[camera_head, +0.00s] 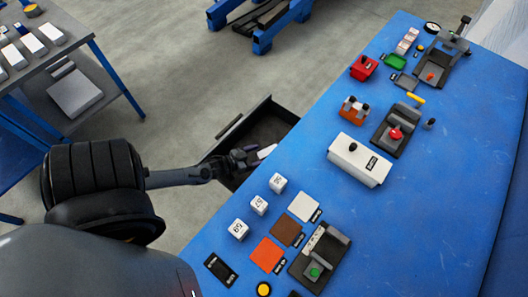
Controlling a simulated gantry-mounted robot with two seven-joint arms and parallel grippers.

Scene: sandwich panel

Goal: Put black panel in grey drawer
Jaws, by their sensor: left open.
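The drawer (268,115) is pulled out from the left side of the blue table; its walls and inside look dark grey to black. My left gripper (254,156) is open, over the near part of the drawer, close to the table edge. A small pale piece shows at its tip; I cannot tell what it is. A flat black piece with a small light marking (220,270) lies on the table's near left corner, apart from the gripper. I cannot tell if it is the black panel. The drawer's near inside is partly hidden by the gripper. My right gripper is not in view.
The blue table (440,180) bears white numbered cubes (259,205), white, brown and orange (267,254) square plates, a white box (359,160) and black button fixtures (397,130). A grey workbench (45,75) stands at the upper left. Open floor lies between it and the drawer.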

